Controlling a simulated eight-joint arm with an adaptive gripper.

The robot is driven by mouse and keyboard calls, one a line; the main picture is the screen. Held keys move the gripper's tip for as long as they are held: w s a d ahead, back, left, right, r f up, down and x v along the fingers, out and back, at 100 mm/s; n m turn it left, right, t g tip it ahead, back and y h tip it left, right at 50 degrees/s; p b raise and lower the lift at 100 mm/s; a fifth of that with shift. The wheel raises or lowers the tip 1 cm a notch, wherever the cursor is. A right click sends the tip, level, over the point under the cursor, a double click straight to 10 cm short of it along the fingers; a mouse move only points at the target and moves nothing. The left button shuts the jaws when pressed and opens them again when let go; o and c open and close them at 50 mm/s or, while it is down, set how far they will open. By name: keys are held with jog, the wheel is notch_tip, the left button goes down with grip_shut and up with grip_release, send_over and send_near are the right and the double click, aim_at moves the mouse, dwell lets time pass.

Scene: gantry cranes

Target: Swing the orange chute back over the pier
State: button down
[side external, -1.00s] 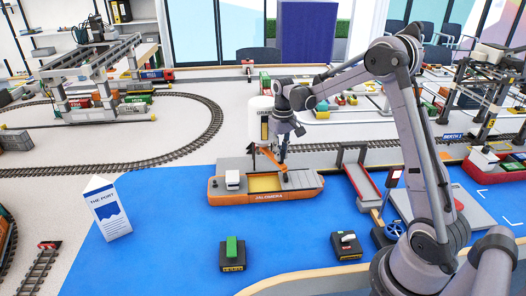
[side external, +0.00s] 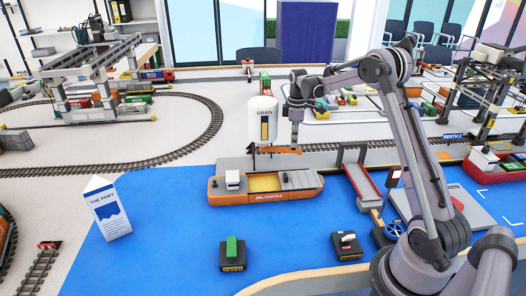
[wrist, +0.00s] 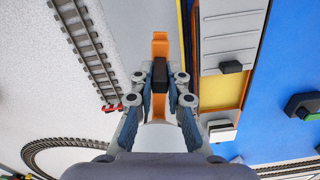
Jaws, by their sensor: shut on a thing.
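The orange chute (side external: 275,151) sticks out to the right from the foot of the white GRAIN silo (side external: 264,118), roughly along the pier (side external: 236,162) and behind the ship. My gripper (side external: 294,148) is at its right part. In the wrist view, my gripper (wrist: 160,82) is shut on the black knob (wrist: 160,72) of the chute (wrist: 160,45). The chute lies over the grey pier surface there, apart from the ship. The ship (side external: 266,196), orange-hulled with a yellow hold, floats in front; it also shows in the wrist view (wrist: 222,88).
A railway track (side external: 340,146) runs behind the pier. A small box with a green lever (side external: 232,252) and another control box (side external: 346,245) sit on the blue water in front.

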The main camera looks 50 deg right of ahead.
jog(key=shift+w+d+n, duration=0.75)
jog(key=shift+d+n, duration=0.1)
jog(key=shift+n, duration=0.25)
jog(key=c, duration=1.3)
grip_release()
jog(key=shift+w, duration=0.1)
notch_tip(320, 180, up, 12)
jog(key=shift+r, duration=0.1)
